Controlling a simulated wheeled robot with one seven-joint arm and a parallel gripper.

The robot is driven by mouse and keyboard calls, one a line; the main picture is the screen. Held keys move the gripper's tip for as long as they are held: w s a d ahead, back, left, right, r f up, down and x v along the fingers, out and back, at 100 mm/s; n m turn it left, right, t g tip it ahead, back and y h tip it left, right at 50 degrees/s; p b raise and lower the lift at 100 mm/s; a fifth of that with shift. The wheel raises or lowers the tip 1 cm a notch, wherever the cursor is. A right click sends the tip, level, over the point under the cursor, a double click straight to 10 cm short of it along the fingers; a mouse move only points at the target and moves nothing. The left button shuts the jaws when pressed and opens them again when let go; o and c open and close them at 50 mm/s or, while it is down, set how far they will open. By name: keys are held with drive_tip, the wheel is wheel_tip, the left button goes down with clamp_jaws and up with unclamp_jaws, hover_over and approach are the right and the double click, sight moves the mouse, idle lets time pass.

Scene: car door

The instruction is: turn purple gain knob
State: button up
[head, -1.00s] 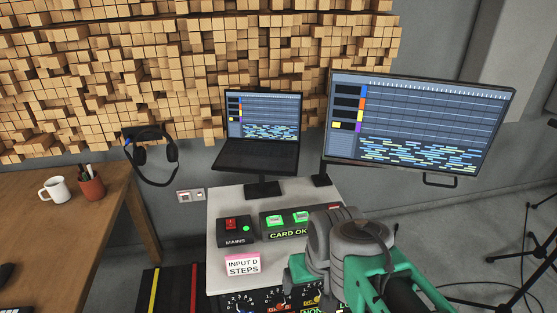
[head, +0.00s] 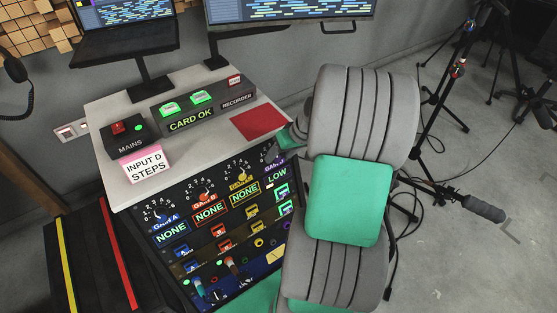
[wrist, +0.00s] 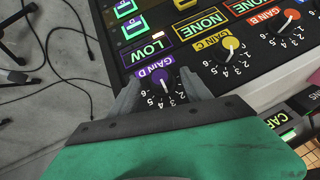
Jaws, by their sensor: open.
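The purple gain knob (wrist: 162,82) sits on the dark panel beside its "GAIN D" label in the wrist view, with a number scale around it. My gripper (wrist: 160,84) is open, with one finger on each side of the knob; I cannot tell whether they touch it. The display by this knob (wrist: 149,47) reads LOW. In the head view my gripper (head: 288,140) is at the panel's upper right corner, and my arm hides the purple knob there.
The yellow knob (wrist: 228,44) and orange-red knob (wrist: 289,18) stand nearby on the panel, their displays reading NONE. The white desk top (head: 115,100) holds the MAINS box (head: 128,136), the recorder box (head: 190,118) and an "INPUT D STEPS" card (head: 145,165).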

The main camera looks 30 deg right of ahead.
drive_tip(key=shift+x, duration=1)
clamp_jaws()
